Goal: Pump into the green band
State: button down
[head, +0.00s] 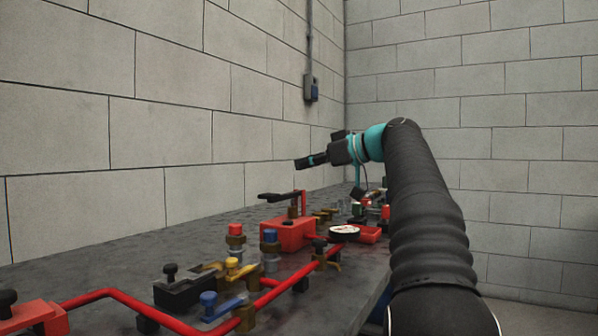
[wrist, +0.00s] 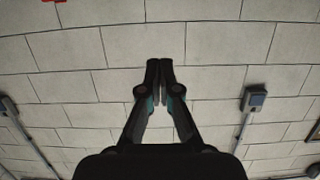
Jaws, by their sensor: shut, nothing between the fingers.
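My gripper (head: 304,162) is in the air above the bench in the head view, near the block wall. In the wrist view my gripper (wrist: 159,66) has its two fingertips together, holds nothing, and faces the wall. A red pump body (head: 288,234) with a black lever (head: 281,196) and a red upright stands on the bench, below and left of my gripper and apart from it. A round gauge (head: 344,231) with a white face and some red lies right of the pump. Its needle and any green band are too small to read.
More fittings crowd the far end, partly behind my arm. A switch box (head: 311,88) hangs on the wall.

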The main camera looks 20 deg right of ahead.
aim_at(284, 195)
jog(key=w+a+f+b, duration=0.1)
jog(key=w+a+f, duration=0.4)
jog(key=w+f, duration=0.1)
jog(key=shift+w, duration=0.25)
jog(key=shift+d, duration=0.1)
dwell(0.3)
